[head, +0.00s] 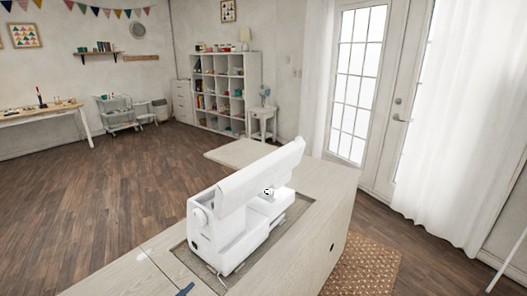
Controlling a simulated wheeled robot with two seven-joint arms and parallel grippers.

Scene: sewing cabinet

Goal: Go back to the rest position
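Neither of my grippers shows in the head view, and I see no arm of mine for certain. A white sewing machine (222,236) stands upright in a recess of the pale wooden sewing cabinet (325,215) in front of me. Its long upper part runs away from me toward the right. A small dark blue item (185,289) shows at the bottom edge, on or over the cabinet top. It is cut off by the frame, so I cannot tell what it is.
A woven rug (365,265) lies right of the cabinet, near the glazed door (355,85) and white curtain (460,150). A white shelf unit (225,90) and small side table (262,118) stand behind. A work table (40,113) and cart (120,122) are far left. The left floor is clear.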

